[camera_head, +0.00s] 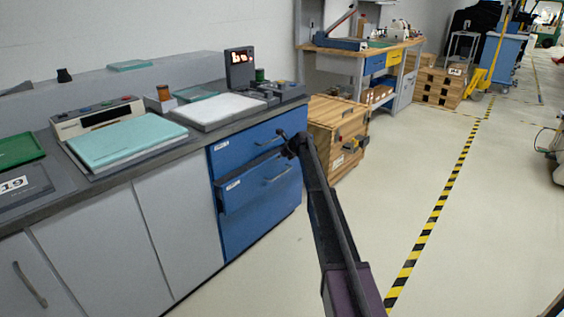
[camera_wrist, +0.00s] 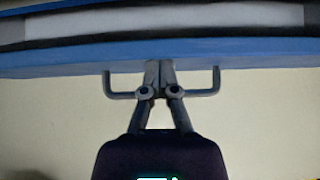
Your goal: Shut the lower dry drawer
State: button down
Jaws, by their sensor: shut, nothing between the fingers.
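The lower blue drawer (camera_head: 259,190) stands out a little from the blue cabinet under the counter, with a dark gap along its top edge. Its bar handle (camera_head: 278,175) is on its front. The upper blue drawer (camera_head: 240,152) above it looks flush. My gripper (camera_head: 288,140) is shut and empty, in front of the drawers at the right. In the wrist view my gripper (camera_wrist: 159,66) overlaps a grey bar handle (camera_wrist: 206,93) on a blue front (camera_wrist: 260,52). Whether the fingers touch the handle or the front, I cannot tell.
The grey counter (camera_head: 185,139) holds a white tray, a teal pad (camera_head: 125,140) and small devices. A wooden crate (camera_head: 337,125) stands just right of the blue cabinet. The floor (camera_head: 400,165) in front is clear, with yellow-black tape (camera_head: 433,215).

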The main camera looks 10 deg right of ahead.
dwell(0.3)
jog(key=s+d+f+p+v, duration=0.1)
jog(key=f+p+v, duration=0.1)
jog(key=p+v, duration=0.5)
jog(key=v, duration=0.6)
jog(key=shift+s, duration=0.2)
jog(key=shift+s, duration=0.1)
dwell(0.5)
